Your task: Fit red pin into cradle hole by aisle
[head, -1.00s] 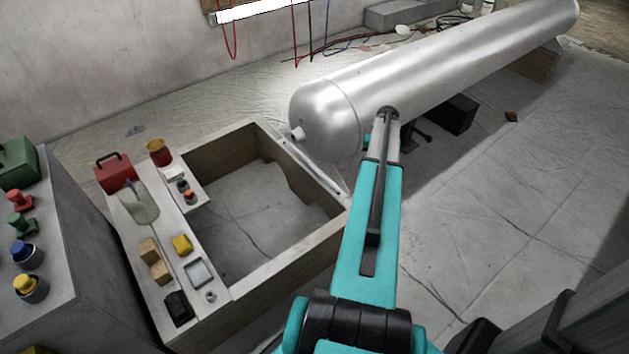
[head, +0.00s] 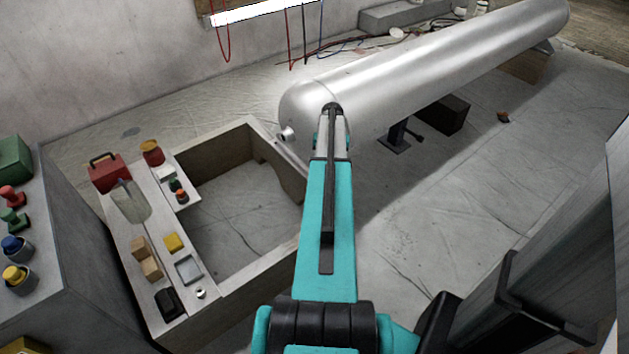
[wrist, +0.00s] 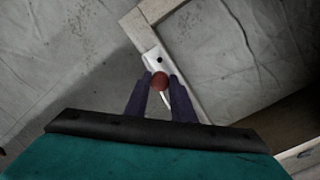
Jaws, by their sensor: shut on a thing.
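The red pin (wrist: 159,80) shows as a round red end between the two dark fingers of my gripper (wrist: 158,84) in the wrist view. The gripper is shut on it. Just beyond the pin is a pale plate on the cradle's corner with a small dark hole (wrist: 159,60). The pin appears beside this hole, not over it; its height above the plate cannot be told. In the head view the cradle (head: 262,272) is a wooden open frame left of my arm. My arm hides the gripper, the pin and the cradle's near right corner there.
A long silver tank (head: 430,75) lies behind my arm. The cradle's left ledge carries a red box (head: 108,172), wooden blocks (head: 146,257) and a black item (head: 170,303). A grey bench (head: 70,270) with coloured knobs stands at left. The sheeted floor at right is mostly clear.

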